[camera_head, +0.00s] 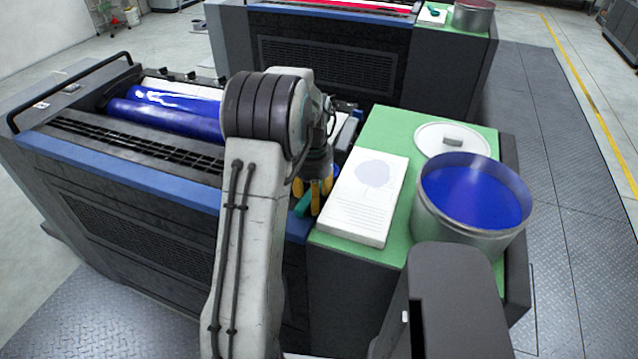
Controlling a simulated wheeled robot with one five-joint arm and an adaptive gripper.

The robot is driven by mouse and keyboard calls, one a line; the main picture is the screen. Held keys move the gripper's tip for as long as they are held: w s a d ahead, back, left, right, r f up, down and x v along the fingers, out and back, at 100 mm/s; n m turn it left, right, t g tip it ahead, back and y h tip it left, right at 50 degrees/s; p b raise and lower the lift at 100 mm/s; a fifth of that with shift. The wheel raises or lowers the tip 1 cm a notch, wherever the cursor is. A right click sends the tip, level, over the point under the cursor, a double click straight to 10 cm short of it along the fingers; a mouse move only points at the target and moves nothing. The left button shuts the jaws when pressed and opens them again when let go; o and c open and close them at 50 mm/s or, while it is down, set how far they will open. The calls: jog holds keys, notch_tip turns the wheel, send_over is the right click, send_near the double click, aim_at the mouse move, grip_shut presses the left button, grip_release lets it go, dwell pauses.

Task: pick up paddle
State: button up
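My gripper (316,200) points down just left of the white booklet, by the left edge of the green top. Its yellow fingers are partly hidden by my arm, and their gap is not clear. A small teal piece, apparently the paddle (303,205), shows right at the fingertips. Most of it is hidden, and I cannot tell whether the fingers grip it or stand beside it. Another teal paddle (433,11) lies on a white sheet on the far unit.
A metal can of blue ink (472,197) and a round white lid (452,141) stand on the green top (384,125), right of the booklet (364,197). Blue rollers (165,118) lie left of my arm. Open floor (560,150) is at right.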

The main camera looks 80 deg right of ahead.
jog(key=shift+f, duration=0.3)
jog(key=shift+c, duration=0.4)
grip_shut()
jog(key=shift+r, duration=0.15)
jog(key=shift+r, duration=0.6)
notch_tip(320, 180, up, 2)
jog(key=shift+r+b, duration=0.2)
jog(key=shift+b, duration=0.25)
jog(key=w+d+r+p, duration=0.1)
jog(key=w+d+r, duration=0.6)
jog(key=w, duration=0.1)
jog(key=shift+w+d, duration=0.3)
jog(key=shift+d, duration=0.1)
jog(key=shift+r, duration=0.1)
